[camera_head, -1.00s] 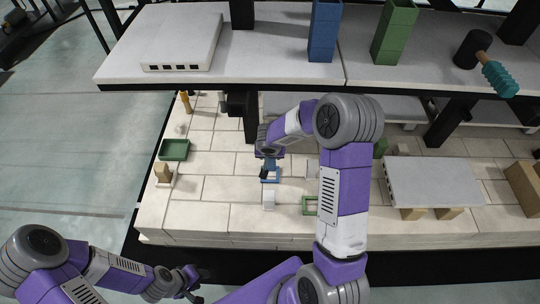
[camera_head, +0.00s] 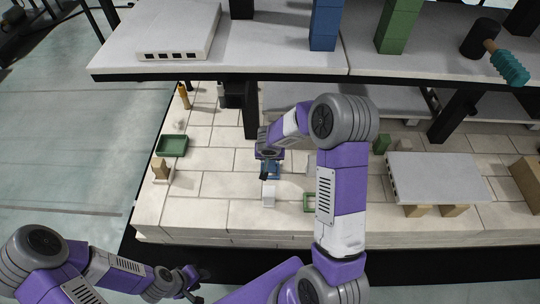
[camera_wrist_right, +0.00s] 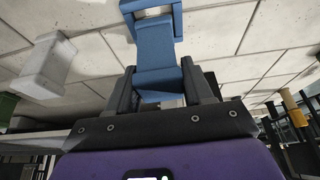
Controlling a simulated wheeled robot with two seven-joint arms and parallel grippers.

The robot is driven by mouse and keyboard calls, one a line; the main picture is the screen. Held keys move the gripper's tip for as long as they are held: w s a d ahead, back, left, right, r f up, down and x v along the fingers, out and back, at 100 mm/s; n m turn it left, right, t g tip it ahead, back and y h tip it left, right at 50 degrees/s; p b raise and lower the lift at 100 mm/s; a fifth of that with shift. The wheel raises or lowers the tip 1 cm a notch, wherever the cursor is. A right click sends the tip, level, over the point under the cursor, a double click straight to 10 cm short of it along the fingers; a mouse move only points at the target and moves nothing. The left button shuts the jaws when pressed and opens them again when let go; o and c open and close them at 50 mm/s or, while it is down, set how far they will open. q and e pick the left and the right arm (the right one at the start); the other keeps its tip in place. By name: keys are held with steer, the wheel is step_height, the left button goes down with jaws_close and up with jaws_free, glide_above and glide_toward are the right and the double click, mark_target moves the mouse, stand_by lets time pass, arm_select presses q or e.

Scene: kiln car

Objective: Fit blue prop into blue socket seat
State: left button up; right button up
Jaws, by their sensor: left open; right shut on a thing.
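In the right wrist view a blue prop (camera_wrist_right: 157,62) is between the two dark fingers of my right gripper (camera_wrist_right: 160,88), which is shut on it. The far end of the prop overlaps a blue socket seat (camera_wrist_right: 126,6) on the pale tiles. I cannot tell whether the end is inside the seat or just in front of it. In the head view my right gripper (camera_head: 268,158) is low over the tiled deck, and the blue parts under it are small and partly hidden. My left gripper (camera_head: 190,281) is open and empty at the lower left, off the deck.
A white block (camera_head: 268,195) stands close in front of the blue parts, with a green frame (camera_head: 308,202) to its right. A green tray (camera_head: 172,146) lies at left. A grey slab on blocks (camera_head: 435,178) is at right. A shelf (camera_head: 270,55) overhangs the back.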

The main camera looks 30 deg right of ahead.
steer(key=shift+f, duration=1.2)
steer(key=o, duration=1.4)
steer(key=shift+c, duration=0.2)
steer(key=shift+r, duration=0.1)
steer(key=shift+p+v, duration=0.4)
steer(key=shift+v, duration=1.65)
steer(key=shift+s+r, duration=0.1)
steer(key=p+v, duration=0.2)
steer(key=v, duration=0.5)
steer(key=shift+a+r, duration=0.2)
